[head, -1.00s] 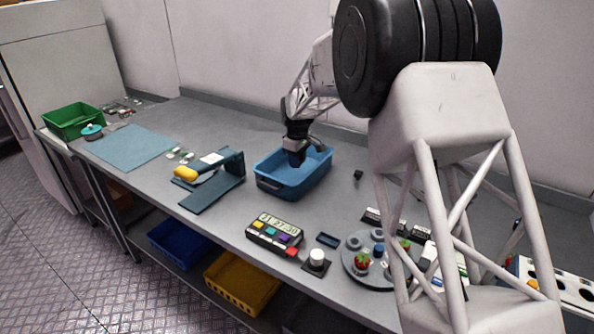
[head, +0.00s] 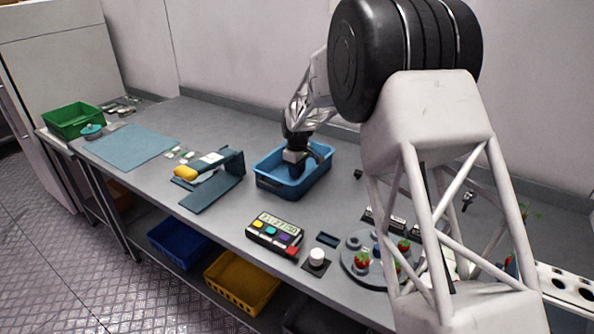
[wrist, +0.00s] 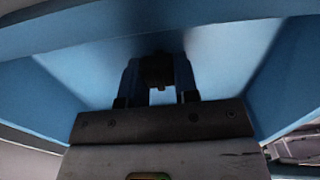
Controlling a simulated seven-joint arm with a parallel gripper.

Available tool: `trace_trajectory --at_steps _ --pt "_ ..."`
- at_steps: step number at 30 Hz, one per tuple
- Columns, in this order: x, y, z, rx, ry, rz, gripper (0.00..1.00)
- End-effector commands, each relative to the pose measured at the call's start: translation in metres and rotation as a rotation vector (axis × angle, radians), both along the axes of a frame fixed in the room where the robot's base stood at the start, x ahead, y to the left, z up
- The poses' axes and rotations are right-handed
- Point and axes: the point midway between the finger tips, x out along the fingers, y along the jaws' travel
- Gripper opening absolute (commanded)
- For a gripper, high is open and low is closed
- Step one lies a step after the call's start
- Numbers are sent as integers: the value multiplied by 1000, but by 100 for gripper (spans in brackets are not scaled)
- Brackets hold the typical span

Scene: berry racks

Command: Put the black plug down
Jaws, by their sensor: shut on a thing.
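My gripper (head: 294,166) is over and partly inside the blue tray (head: 278,188) on the bench. In the wrist view my gripper (wrist: 159,82) points into the tray (wrist: 75,70), with its walls around the fingers. The two fingers are shut on the dark black plug (wrist: 157,68), which sits between them. The plug is in shadow, and I cannot tell whether it touches the tray floor. In the head view the plug is hidden by the gripper and the tray.
A scanner-like stand with a yellow end (head: 186,173) lies left of the tray. A timer box with coloured buttons (head: 275,232) and a round plate with strawberries (head: 350,272) are in front and right. A blue mat (head: 130,147) and green crate (head: 72,121) are far left.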

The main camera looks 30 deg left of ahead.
Motion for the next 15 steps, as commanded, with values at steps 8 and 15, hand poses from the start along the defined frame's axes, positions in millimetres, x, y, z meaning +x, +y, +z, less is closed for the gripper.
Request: trace_trajectory --at_steps 8,15 --pt "0 0 -1 0 0 0 7" --pt "0 0 -3 0 0 0 48"
